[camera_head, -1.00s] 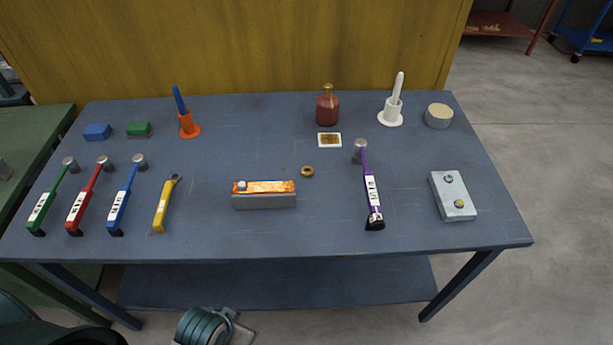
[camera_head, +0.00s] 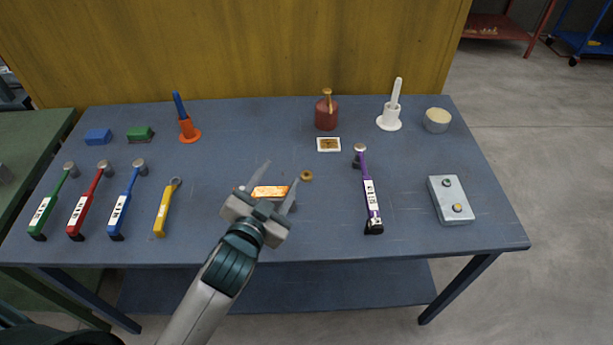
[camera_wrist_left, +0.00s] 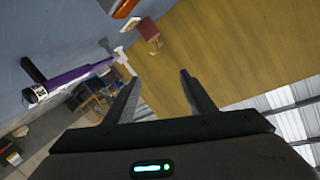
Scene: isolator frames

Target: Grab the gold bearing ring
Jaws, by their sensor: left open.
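The gold bearing ring (camera_head: 306,176) lies flat near the middle of the blue table (camera_head: 240,120). My left gripper (camera_head: 280,173) is open and empty. In the head view it appears over the orange-topped grey block (camera_head: 270,191), with its fingertips just left of the ring. The gripper hides part of that block. In the left wrist view the open fingers (camera_wrist_left: 158,78) have nothing between them, and I cannot make out the ring there. My right gripper is not in view.
A purple-handled hammer (camera_head: 370,195) lies right of the ring. A small framed plate (camera_head: 329,144) and a red bottle (camera_head: 326,114) are behind it. A grey box (camera_head: 450,200) lies at the right. Several hammers and a yellow wrench (camera_head: 167,208) lie at the left.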

